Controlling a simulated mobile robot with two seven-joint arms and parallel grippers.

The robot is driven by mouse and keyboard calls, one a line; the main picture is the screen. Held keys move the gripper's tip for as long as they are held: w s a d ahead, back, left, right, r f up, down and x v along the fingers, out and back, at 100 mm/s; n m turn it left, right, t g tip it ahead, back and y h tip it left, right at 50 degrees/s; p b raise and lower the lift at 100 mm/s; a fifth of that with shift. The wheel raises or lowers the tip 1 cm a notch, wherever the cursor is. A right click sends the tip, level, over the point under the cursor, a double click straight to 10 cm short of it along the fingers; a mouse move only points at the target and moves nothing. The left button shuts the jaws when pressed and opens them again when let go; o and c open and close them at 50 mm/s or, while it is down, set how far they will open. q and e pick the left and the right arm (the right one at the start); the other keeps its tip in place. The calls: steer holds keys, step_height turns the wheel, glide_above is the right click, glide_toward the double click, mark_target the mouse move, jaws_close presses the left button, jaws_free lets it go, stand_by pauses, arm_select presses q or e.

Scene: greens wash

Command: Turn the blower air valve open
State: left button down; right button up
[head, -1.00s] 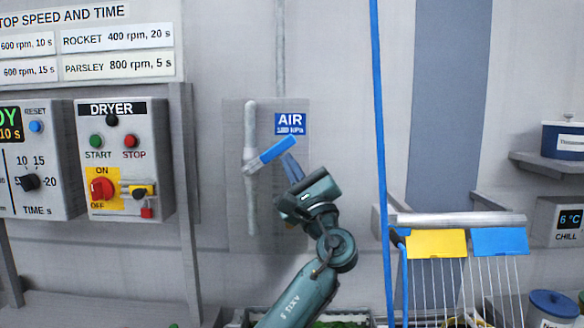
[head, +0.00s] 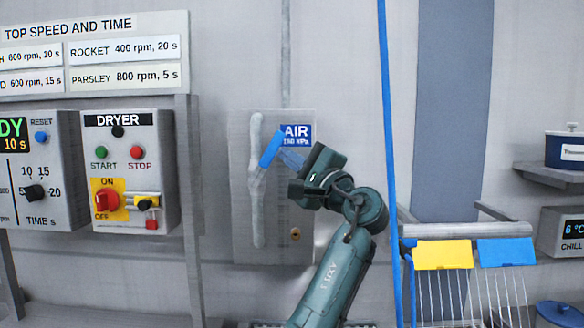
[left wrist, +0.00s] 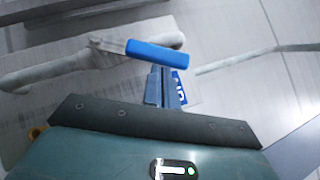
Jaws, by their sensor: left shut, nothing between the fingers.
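The air valve's blue lever (head: 271,149) sits on a pale vertical pipe (head: 257,215) on a grey wall panel, left of the blue AIR sign (head: 296,133). It is tilted steeply, its upper end leaning right of the pipe. It also shows in the left wrist view (left wrist: 157,53). My left gripper (head: 286,157) is shut and empty, with its fingertips at the lever's right side. In the left wrist view the shut fingers (left wrist: 163,70) end right at the lever's edge; I cannot tell whether they touch. My right gripper is not in view.
The dryer control box (head: 130,170) is on the left, beside a grey post (head: 187,210). A blue vertical hose (head: 387,120) runs just right of my left arm. A rack with yellow (head: 443,255) and blue (head: 506,251) tags stands at lower right.

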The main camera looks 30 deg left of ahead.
mark_target(272, 144)
arm_select(q)
steer(key=shift+s+a+r+n+g+h+p, duration=0.25)
steer(key=shift+a+r+n+p, duration=0.1)
steer(key=shift+r+n, duration=0.15)
steer(key=shift+s+a+r+n+g+h+p, duration=0.25)
steer(key=shift+a+r+n, duration=0.1)
steer(key=shift+r+n, duration=0.1)
steer(key=shift+s+a+r, duration=0.15)
steer(key=shift+a+r, duration=0.05)
steer(key=shift+a, duration=0.25)
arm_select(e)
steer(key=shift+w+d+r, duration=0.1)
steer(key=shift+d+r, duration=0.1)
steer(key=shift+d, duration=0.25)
arm_select(q)
steer(key=shift+r, duration=0.1)
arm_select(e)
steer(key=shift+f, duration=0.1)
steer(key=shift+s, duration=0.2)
